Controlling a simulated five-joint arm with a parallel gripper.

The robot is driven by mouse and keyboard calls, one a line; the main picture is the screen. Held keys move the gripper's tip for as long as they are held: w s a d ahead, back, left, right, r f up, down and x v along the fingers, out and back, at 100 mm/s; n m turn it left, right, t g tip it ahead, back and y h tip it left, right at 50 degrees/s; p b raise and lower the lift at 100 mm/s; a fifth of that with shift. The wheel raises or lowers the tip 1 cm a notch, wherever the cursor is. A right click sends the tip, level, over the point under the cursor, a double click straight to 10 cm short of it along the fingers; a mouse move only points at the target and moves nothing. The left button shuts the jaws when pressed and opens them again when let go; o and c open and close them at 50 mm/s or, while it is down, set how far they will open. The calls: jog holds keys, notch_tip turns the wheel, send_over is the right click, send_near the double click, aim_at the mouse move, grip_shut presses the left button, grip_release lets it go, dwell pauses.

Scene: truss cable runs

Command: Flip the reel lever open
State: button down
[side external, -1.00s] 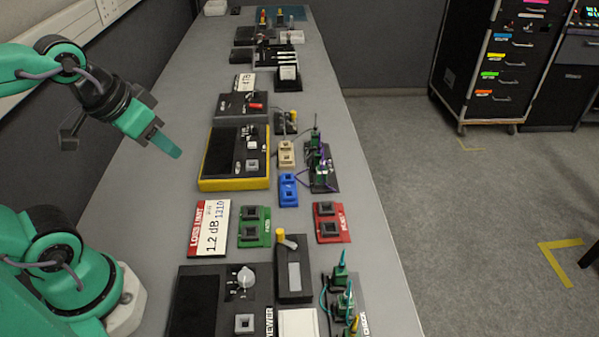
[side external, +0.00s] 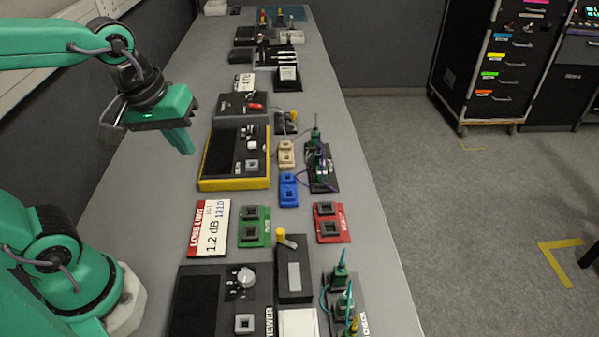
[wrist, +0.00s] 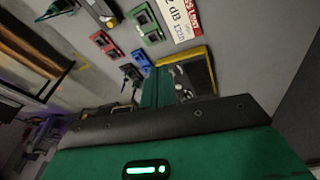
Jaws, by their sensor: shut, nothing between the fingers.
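No part is labelled as a reel lever. A yellow-tipped lever (side external: 280,236) stands at the far end of a black box with a grey window (side external: 294,277) in the side external view; it may be the one meant. A small red handle (side external: 256,106) lies on a dark grey box (side external: 238,104) farther along the bench. My gripper (side external: 182,145) is shut and empty, held in the air left of the yellow-rimmed box and clear of both levers.
The yellow-rimmed box (side external: 233,184), green block (side external: 254,241), red block (side external: 331,233), blue block (side external: 288,189) and loss-limit card (side external: 209,228) cover mid-bench. Upright connectors (side external: 345,290) with cables stand at the front right. The bench's left strip (side external: 150,210) is bare.

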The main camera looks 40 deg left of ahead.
jog(key=w+d+f+n+g+y, duration=0.1)
jog(key=w+d+f+n+g, duration=0.2)
jog(key=n, duration=0.8)
jog(key=w+d+f+n+g+y, duration=0.1)
jog(key=w+d+f+n+g, duration=0.2)
jog(key=d+f+n, duration=0.3)
jog(key=d+n+g, duration=0.1)
jog(key=d+n, duration=0.2)
jog(key=n, duration=0.2)
jog(key=shift+w+f+n, duration=0.3)
jog(key=shift+w+f, duration=0.1)
jog(key=shift+f, duration=0.1)
jog(key=x, duration=1)
jog(key=shift+w+a, duration=0.1)
jog(key=shift+a, duration=0.15)
jog(key=shift+w+d, duration=0.55)
jog(key=shift+w, duration=0.3)
jog(key=shift+w+d, duration=0.6)
jog(key=shift+w, duration=0.2)
